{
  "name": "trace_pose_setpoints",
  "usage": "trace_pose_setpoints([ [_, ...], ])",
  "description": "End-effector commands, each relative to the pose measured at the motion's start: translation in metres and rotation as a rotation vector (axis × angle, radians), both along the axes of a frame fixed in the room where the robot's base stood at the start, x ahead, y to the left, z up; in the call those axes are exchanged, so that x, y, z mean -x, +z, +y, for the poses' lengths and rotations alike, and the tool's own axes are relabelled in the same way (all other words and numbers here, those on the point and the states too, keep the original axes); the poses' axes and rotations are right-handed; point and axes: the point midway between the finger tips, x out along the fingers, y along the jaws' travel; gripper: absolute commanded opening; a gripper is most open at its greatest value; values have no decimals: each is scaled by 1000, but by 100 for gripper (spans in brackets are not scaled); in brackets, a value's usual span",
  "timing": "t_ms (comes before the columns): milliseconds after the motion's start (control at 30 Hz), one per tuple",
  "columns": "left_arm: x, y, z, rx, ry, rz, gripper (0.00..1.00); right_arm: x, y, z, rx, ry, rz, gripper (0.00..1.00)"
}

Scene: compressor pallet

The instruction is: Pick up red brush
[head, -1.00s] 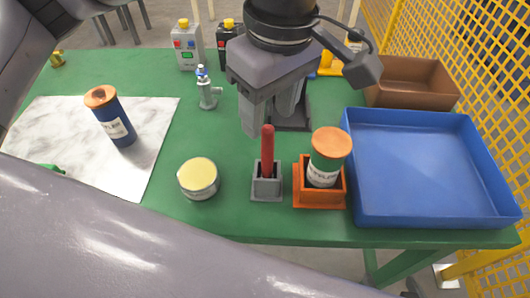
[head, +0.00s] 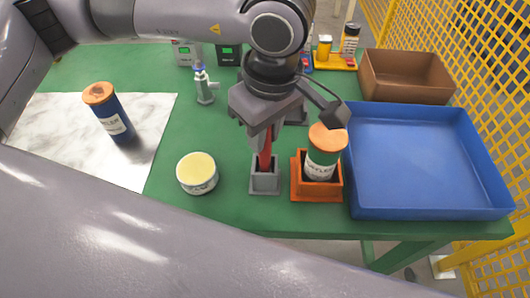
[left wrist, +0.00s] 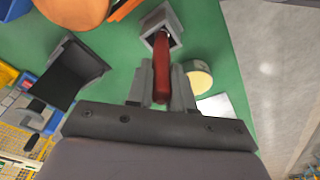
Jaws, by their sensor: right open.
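The red brush (head: 265,156) stands upright in a small grey holder (head: 264,182) near the front of the green table. Only its red handle shows; its lower end is hidden in the holder. My left gripper (head: 264,133) is above the holder, pointing down around the handle. In the left wrist view the red brush (left wrist: 161,67) lies between the two fingers (left wrist: 161,93), which are drawn in close on both sides of it. The grey holder (left wrist: 160,28) shows beyond them. My right gripper is not in view.
An orange holder (head: 317,193) with a green container (head: 324,158) stands just right of the brush. A yellow-lidded tin (head: 197,173) is to its left. A blue tray (head: 425,165) and a brown box (head: 407,78) are at the right. A blue container (head: 108,113) stands on a marble slab.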

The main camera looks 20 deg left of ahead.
Motion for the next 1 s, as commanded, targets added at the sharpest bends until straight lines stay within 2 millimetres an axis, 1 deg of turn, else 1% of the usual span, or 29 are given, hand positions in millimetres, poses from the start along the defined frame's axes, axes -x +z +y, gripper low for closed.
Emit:
trace_pose_setpoints([
  [367,0,2,0,1,1,-1,0,1,-1,0,0,-1,4,92],
  [467,-1,7,0,2,1,-2,0,1,-1,0,0,-1,5,92],
  [567,-1,17,-1,2,2,-4,0,1,-1,0,0,0,5,92],
  [667,-1,32,-1,3,0,-5,0,1,-1,0,0,0,5,92],
  [767,-1,52,-1,3,1,-5,0,1,-1,1,-1,0,5,92],
  [867,-1,76,-1,2,2,-6,0,1,-1,1,-2,0,4,92],
  [1000,-1,114,-1,3,0,-7,0,1,0,1,-2,0,4,92],
])
